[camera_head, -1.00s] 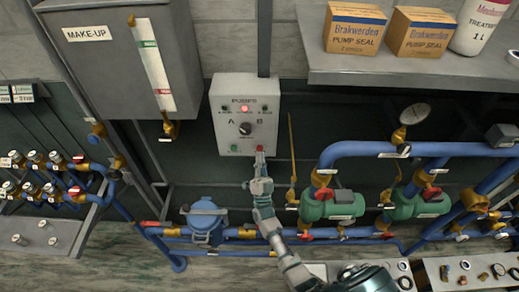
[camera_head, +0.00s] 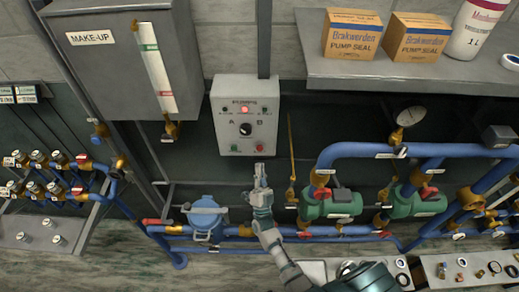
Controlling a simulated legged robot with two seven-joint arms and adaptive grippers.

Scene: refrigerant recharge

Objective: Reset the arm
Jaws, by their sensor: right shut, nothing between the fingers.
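My right arm comes up from the bottom middle. Its gripper (camera_head: 260,172) is shut and empty, with the fingertips pointing up just below the grey pumps control box (camera_head: 245,115). The gripper is apart from the box. The box has a lit red lamp at the top, a black selector knob (camera_head: 246,129) between A and B, and a green (camera_head: 233,147) and a red button (camera_head: 259,148) at the bottom. Both buttons show uncovered. My left gripper is not in view.
Blue pipes with two green pumps (camera_head: 331,204) stand right of my arm, and a blue round fitting (camera_head: 207,215) left of it. A shelf (camera_head: 415,75) with boxes is upper right. The grey make-up tank (camera_head: 110,60) is upper left. Valves crowd the left.

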